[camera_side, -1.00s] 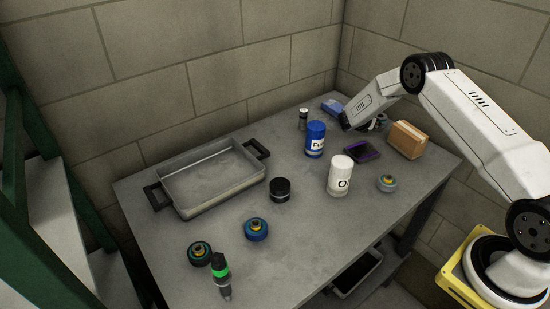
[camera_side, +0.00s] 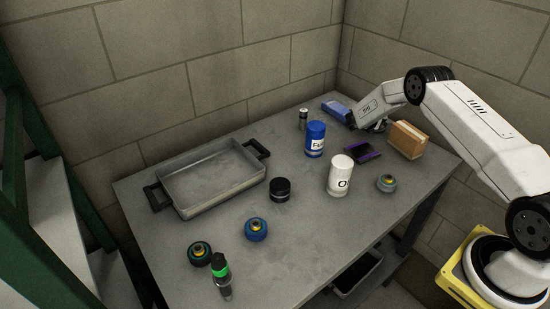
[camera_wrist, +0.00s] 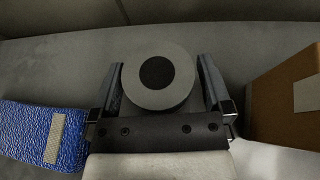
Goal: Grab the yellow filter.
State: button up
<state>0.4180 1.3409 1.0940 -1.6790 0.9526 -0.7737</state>
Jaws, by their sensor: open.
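A round, pale grey-cream part (camera_wrist: 158,98) with a dark centre stands between my fingers in the wrist view. It has a filter's shape, but its colour there looks more pale grey than yellow. My gripper (camera_wrist: 160,68) is open, with one finger on each side of the part; I cannot tell whether either touches it. In the side view, my gripper (camera_side: 376,126) is low over the back right of the table, and my wrist hides most of what is there. No clearly yellow filter shows in either view.
A blue cloth-like pack (camera_wrist: 45,135) lies left of my gripper and a cardboard box (camera_wrist: 285,100) stands right. In the side view, a blue canister (camera_side: 315,140), a white canister (camera_side: 340,176) and a dark purple-edged item (camera_side: 362,152) stand nearer. A metal tray (camera_side: 180,207) is at left.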

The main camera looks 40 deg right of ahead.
jog(key=c, duration=1.2)
jog(key=shift+r, duration=0.15)
jog(key=shift+r, duration=0.7)
jog(key=shift+s+a+r, duration=1.2)
jog(key=shift+s+r, duration=0.7)
jog(key=shift+s, duration=0.1)
jog(key=shift+s+a+r, duration=1.25)
jog(key=shift+s+r, duration=0.65)
jog(key=shift+s, duration=0.05)
jog(key=shift+s+a+r, duration=1.2)
jog(key=shift+s+r, duration=0.7)
jog(key=shift+s, duration=0.1)
